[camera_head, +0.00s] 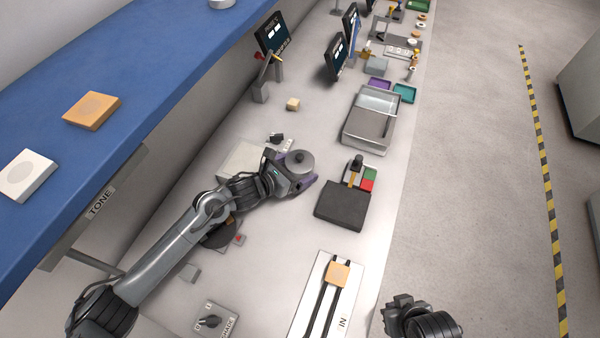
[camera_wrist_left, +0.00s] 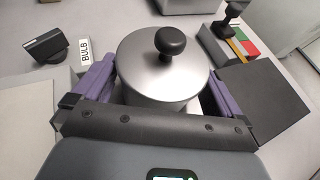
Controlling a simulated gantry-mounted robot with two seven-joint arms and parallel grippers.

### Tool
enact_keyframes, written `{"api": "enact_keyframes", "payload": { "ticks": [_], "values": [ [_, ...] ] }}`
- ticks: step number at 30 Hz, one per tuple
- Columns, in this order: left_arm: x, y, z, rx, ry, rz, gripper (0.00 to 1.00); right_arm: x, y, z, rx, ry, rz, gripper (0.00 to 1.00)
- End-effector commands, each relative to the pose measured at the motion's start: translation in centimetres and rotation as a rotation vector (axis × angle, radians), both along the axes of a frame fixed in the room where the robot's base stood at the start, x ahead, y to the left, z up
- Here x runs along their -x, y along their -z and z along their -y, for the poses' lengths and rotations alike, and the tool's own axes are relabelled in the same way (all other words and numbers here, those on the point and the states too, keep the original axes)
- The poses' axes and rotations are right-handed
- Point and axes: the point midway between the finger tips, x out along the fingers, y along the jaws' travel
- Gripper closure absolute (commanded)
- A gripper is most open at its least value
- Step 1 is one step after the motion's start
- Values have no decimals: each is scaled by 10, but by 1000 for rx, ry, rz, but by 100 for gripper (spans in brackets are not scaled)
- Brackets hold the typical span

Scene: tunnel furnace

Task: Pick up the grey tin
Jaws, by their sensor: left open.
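The grey tin (camera_head: 299,160) is a round, upright metal canister with a flat lid and a dark knob. It stands on the long pale bench, and its lid fills the middle of the left wrist view (camera_wrist_left: 145,72). My left gripper (camera_head: 293,172) is open, with its purple fingers on either side of the tin. In the left wrist view, the gripper (camera_wrist_left: 160,82) straddles the tin's body below the lid. Finger contact cannot be told, and the tin's lower part is mostly hidden.
A dark block (camera_head: 341,206) with red and green pads stands close to the tin's right. A glass-topped case (camera_head: 373,118) is beyond. A rail with an orange block (camera_head: 338,273) is nearer.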

Motion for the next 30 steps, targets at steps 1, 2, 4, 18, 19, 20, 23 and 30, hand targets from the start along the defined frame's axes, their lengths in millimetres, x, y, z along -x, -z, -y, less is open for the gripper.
{"api": "enact_keyframes", "payload": {
  "ticks": [1,2,4,18,19,20,23,30],
  "values": [
    [-4,5,4,1,0,0,0,0,7,0,0,0,0,100],
    [-5,6,6,1,1,-1,0,0,8,0,0,0,0,100],
    [-7,6,8,1,0,-1,0,0,9,0,0,0,0,100],
    [-8,6,9,-1,0,-1,31,-1,8,-2,-7,4,1,100],
    [-8,6,9,-1,0,-1,35,-1,8,-2,-7,4,1,100],
    [-8,6,9,-1,0,-1,40,-1,8,-2,-7,5,1,100],
    [-8,5,9,0,0,0,48,-1,8,-2,-8,5,1,100],
    [-8,4,9,0,0,0,48,-1,8,-2,-8,5,1,100]
  ]
}}
